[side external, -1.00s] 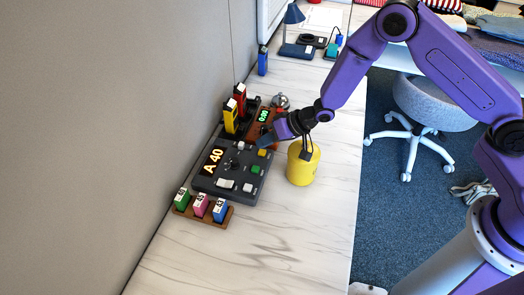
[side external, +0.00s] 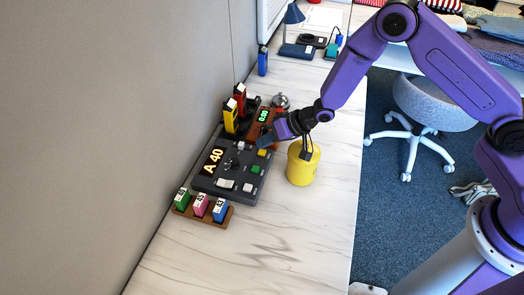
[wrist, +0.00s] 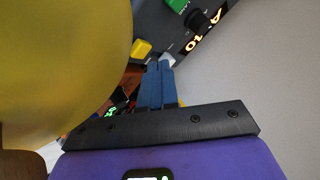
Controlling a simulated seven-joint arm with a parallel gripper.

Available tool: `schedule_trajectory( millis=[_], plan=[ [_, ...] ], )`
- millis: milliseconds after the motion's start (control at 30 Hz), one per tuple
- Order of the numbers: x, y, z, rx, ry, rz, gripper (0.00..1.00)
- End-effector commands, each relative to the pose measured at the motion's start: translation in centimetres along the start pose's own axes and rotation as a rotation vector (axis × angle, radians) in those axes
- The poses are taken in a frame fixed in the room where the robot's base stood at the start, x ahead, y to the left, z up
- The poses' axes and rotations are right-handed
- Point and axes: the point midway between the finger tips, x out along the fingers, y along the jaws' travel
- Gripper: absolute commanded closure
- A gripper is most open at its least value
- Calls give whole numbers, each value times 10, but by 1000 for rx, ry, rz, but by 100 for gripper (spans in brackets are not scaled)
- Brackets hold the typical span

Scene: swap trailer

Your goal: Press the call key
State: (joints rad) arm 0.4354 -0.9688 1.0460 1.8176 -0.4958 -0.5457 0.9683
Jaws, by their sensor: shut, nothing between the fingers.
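I cannot read which is the call key. My gripper (side external: 264,141) is shut and empty, low at the panel's far end near the yellow key. In the wrist view its blue fingertips (wrist: 162,64) are beside the yellow key (wrist: 141,49), close to a small pale part. Whether they touch anything is unclear.
A yellow canister (side external: 302,168) stands right of the panel, close under my wrist. Yellow and red boxes (side external: 230,118) and a green-lit device (side external: 263,116) are behind. A wooden rack (side external: 182,207) of small coloured boxes sits in front. The table's front is clear.

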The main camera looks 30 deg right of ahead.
Motion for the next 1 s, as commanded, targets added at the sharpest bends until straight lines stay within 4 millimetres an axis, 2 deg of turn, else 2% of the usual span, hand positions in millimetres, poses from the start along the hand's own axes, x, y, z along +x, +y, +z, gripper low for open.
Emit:
schedule_trajectory(
  millis=[1000],
  plan=[
    [7, 5, 5, 0, 0, 0, 100]
  ],
)
